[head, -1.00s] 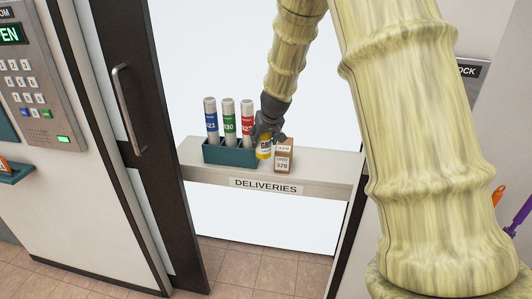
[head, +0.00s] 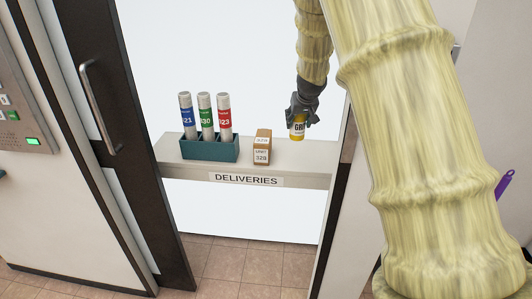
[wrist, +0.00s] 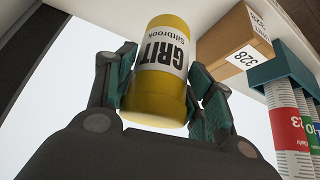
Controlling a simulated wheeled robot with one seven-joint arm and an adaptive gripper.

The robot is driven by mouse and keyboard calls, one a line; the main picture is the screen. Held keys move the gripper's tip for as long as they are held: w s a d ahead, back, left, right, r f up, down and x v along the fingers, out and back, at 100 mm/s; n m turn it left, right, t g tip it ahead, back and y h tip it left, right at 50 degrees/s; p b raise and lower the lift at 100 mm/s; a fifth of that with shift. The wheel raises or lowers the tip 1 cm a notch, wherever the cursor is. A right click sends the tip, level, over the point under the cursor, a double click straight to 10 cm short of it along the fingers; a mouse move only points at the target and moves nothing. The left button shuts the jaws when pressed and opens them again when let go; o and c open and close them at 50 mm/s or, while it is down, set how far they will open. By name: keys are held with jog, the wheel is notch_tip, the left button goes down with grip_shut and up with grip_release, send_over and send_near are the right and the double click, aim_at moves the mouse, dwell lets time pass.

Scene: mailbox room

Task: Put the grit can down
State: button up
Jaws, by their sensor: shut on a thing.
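The grit can (head: 298,124) is a small yellow can with a white "GRIT" label. My gripper (head: 302,110) is shut on it in the head view, over the right part of the white deliveries shelf (head: 255,181). In the wrist view the grit can (wrist: 160,75) sits between the two green-padded fingers of my gripper (wrist: 162,88). The can looks roughly upright in the head view. I cannot tell whether its bottom touches the shelf.
A brown box (head: 262,147) marked 328 stands on the shelf, left of the can. Further left, a teal rack (head: 209,151) holds three tubes with blue, green and red labels. A dark door frame (head: 335,185) bounds the shelf's right end. Bare shelf lies between box and can.

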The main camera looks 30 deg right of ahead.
aim_at(301, 133)
jog(key=shift+s+d, duration=0.1)
jog(key=shift+d, duration=0.25)
jog(key=shift+s+d+f, duration=0.15)
jog(key=shift+f, duration=0.2)
notch_tip(301, 133, down, 5)
jog(key=shift+d, duration=0.1)
jog(key=shift+f+b, duration=0.3)
jog(key=shift+f, duration=1.8)
jog(key=shift+f, duration=0.15)
jog(key=o, duration=1.3)
jog(key=shift+o, duration=0.2)
